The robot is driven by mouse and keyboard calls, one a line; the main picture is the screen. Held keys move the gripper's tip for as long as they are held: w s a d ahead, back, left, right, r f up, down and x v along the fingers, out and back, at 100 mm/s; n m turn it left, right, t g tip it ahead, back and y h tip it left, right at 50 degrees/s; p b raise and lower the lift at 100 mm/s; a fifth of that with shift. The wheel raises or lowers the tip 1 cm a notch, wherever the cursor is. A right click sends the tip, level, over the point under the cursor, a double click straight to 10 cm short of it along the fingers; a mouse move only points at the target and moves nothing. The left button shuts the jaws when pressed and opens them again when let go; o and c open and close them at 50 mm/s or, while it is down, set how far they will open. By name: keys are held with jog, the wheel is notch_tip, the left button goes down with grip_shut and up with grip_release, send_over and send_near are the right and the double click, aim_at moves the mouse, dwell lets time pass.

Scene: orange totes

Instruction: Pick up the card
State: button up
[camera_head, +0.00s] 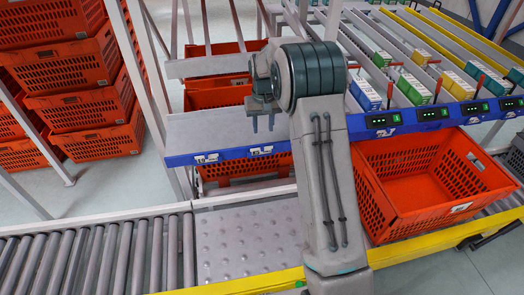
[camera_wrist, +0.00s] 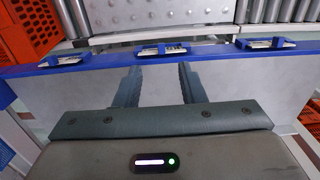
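No separate loose card shows clearly. Small white label cards sit in blue holders along the blue front rail of the grey shelf (camera_head: 215,132). In the wrist view they are a left card (camera_wrist: 68,61), a middle card (camera_wrist: 163,50) and a right card (camera_wrist: 265,44). In the head view two show, a left one (camera_head: 207,158) and another (camera_head: 261,150). I cannot tell which one the task means. My gripper (camera_head: 263,124) points down over the shelf. In the wrist view its fingers (camera_wrist: 157,82) are apart with nothing between them, and the middle card lies beyond their tips.
An orange tote (camera_head: 392,210) stands right of my arm. Stacked orange totes (camera_head: 100,140) stand at the left. Grey rollers (camera_head: 90,258) and a dotted metal plate (camera_head: 240,240) lie in front. Sloped racks hold several boxes (camera_head: 366,95) at the right. The shelf around my fingers is bare.

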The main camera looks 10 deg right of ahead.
aim_at(263, 149)
notch_tip(263, 149, down, 10)
jog(key=shift+r+p, duration=0.1)
jog(key=shift+p, duration=0.2)
grip_shut()
